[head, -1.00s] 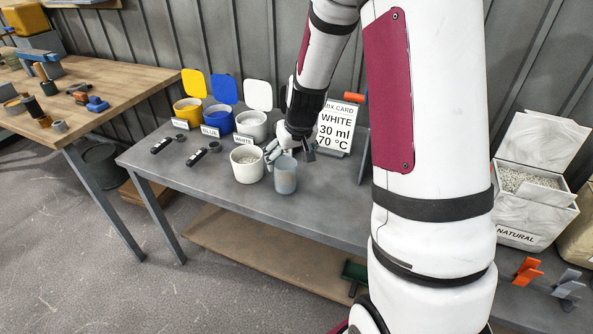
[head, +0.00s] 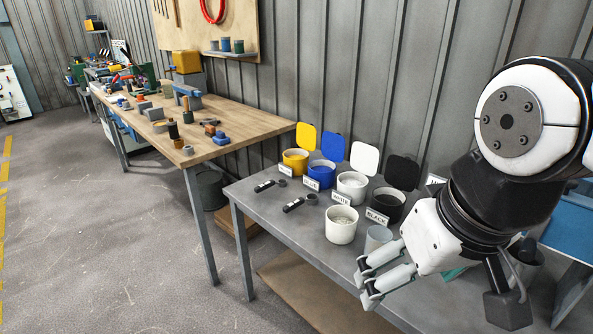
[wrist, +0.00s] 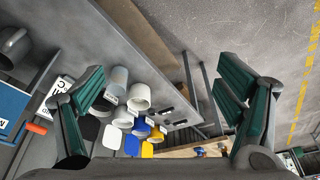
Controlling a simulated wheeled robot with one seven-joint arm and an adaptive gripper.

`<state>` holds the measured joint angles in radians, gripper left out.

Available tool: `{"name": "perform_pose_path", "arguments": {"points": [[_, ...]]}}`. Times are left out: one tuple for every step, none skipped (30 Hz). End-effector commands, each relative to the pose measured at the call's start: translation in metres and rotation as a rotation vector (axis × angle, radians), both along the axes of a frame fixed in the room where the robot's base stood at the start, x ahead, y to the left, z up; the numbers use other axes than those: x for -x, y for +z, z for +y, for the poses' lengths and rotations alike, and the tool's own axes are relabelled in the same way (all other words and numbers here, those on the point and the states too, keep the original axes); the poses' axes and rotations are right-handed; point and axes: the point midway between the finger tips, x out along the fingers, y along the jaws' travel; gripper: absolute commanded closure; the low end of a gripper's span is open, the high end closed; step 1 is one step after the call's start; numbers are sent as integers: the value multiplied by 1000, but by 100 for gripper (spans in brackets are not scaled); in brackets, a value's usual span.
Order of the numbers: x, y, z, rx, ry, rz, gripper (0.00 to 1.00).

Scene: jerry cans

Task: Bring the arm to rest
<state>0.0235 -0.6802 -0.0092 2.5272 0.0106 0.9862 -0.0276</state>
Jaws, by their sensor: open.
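My gripper (head: 366,282) is at the lower right of the head view, raised in front of the grey table (head: 262,212). Its fingers point to the left and are apart. In the wrist view, my gripper (wrist: 165,100) shows its green-padded fingers spread wide with nothing between them. The view past them looks down on the grey table with the pots. My arm's upper part fills the right side of the head view.
The grey table bears yellow (head: 295,161), blue (head: 321,173), white (head: 352,186) and black (head: 387,205) lidded pots. A white cup (head: 341,224) and a grey cup (head: 377,237) stand in front. A wooden workbench (head: 240,119) is at the left. The floor (head: 100,230) is clear.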

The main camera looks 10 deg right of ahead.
Motion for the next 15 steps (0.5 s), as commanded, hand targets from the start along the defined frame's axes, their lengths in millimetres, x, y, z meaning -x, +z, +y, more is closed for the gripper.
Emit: {"name": "perform_pose_path", "arguments": {"points": [[9,0,1,2,3,-2,14],[13,0,1,4,4,0,14],[17,0,1,6,5,2,14],[20,0,1,6,5,2,14],[21,0,1,7,4,3,14],[23,0,1,6,3,5,14],[23,-1,1,6,3,6,14],[23,-1,1,6,3,6,14],[23,-1,1,6,3,7,14],[23,-1,1,6,3,7,14],[23,-1,1,6,3,7,14],[23,0,1,6,3,6,14],[23,0,1,6,3,6,14],[23,0,1,6,3,6,14],[23,1,1,6,3,4,14]]}}
